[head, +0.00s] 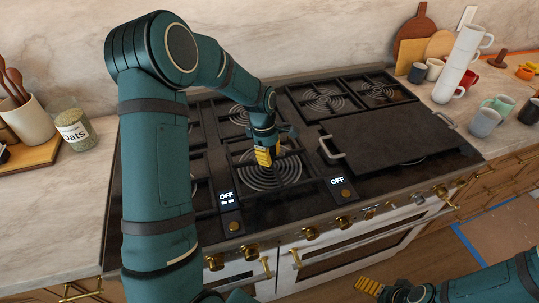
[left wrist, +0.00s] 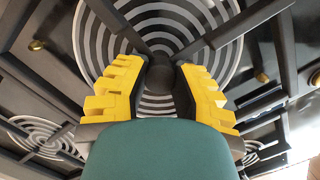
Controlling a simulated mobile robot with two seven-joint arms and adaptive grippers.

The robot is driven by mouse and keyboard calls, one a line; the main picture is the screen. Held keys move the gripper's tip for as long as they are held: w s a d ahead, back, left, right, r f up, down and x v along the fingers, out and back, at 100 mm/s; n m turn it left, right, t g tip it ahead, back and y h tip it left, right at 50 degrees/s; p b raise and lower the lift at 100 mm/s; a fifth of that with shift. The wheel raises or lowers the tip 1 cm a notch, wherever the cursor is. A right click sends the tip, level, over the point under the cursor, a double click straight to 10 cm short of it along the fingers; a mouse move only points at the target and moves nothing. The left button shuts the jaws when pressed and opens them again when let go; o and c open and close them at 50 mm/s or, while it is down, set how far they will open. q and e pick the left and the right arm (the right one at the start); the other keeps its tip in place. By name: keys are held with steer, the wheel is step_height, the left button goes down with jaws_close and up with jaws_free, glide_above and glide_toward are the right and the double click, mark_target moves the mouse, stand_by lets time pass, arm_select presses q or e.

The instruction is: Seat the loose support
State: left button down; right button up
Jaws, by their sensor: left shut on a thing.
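My left gripper (head: 265,157) reaches down over the front middle burner of the cooktop. It is shut on the dark middle of a black pan support (left wrist: 245,24), whose bars run outward from between the yellow fingers in the left wrist view (left wrist: 160,75). Pale burner rings (head: 272,174) show below the bars. I cannot tell whether the support touches the cooktop all round. My right gripper (head: 371,286) is low at the bottom right, in front of the stove and away from the support; its finger opening is unclear.
A dark griddle (head: 385,138) with a handle lies right of the burner. Other black supports (head: 325,98) cover the back burners. Knobs (head: 312,232) line the front edge. Mugs (head: 485,122) and a mug stack (head: 455,72) stand right; an oats jar (head: 74,130) stands left.

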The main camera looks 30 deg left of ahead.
arm_select(q)
steer(key=shift+f+b, duration=0.7)
steer(key=shift+f, duration=0.4)
stand_by(0.3)
steer(key=c, duration=0.8)
jaws_free()
steer(key=shift+o, duration=0.2)
step_height(320, 180, up, 12)
steer(key=a, duration=0.1)
steer(key=shift+a, duration=0.35)
